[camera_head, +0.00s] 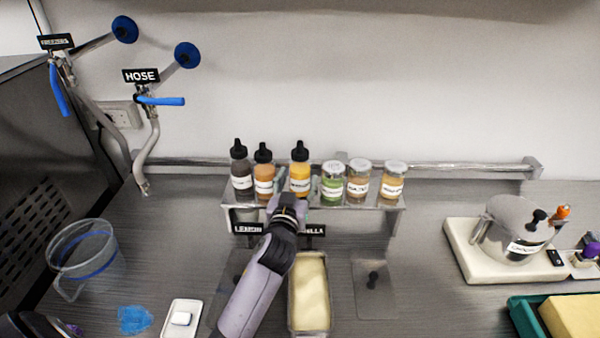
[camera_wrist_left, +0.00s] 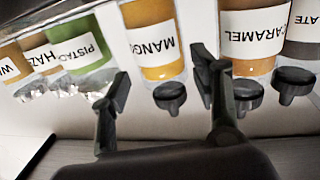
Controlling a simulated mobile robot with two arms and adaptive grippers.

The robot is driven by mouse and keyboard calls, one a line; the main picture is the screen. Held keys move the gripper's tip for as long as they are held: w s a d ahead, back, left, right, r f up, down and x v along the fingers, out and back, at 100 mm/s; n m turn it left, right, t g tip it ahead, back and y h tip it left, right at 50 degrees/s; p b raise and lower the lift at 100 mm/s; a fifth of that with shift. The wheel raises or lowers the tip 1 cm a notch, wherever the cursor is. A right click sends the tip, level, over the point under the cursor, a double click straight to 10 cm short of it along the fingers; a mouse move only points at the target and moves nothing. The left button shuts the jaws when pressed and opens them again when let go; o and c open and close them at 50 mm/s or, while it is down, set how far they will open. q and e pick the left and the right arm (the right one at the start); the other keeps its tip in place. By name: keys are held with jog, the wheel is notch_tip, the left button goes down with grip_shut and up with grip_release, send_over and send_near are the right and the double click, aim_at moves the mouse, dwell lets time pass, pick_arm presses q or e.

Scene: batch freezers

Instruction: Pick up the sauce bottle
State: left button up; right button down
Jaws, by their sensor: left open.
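Three sauce bottles with black nozzle caps stand upright on a raised metal shelf (camera_head: 345,207): a dark brown one (camera_head: 240,168), an orange-brown caramel one (camera_head: 264,173) and a yellow mango one (camera_head: 300,172). My left gripper (camera_head: 288,199) is open at the shelf's front, by the caramel and mango bottles. In the left wrist view, which shows the labels upside down, the mango bottle (camera_wrist_left: 153,40) appears between the open fingers (camera_wrist_left: 160,72). The caramel bottle (camera_wrist_left: 252,38) is just right of the right finger. I cannot tell whether any finger touches a bottle. My right gripper is not seen.
Several lidded jars, including a green pistachio jar (camera_head: 332,182), stand right of the mango bottle. A pale-filled tub (camera_head: 310,292) sits below the shelf, beside my arm. A clear pitcher (camera_head: 85,255) is at left. A steel pot (camera_head: 515,230) stands on a white base at right.

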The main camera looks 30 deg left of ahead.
aim_at(300, 173)
pick_arm(q)
jog(key=w, duration=0.1)
jog(key=w+a+f+p, duration=0.1)
jog(key=w, duration=0.2)
jog(key=shift+w+a+f, duration=0.15)
jog(key=shift+w+a, duration=0.15)
jog(key=shift+w, duration=0.05)
jog(key=shift+c, duration=0.6)
jog(key=c, duration=0.8)
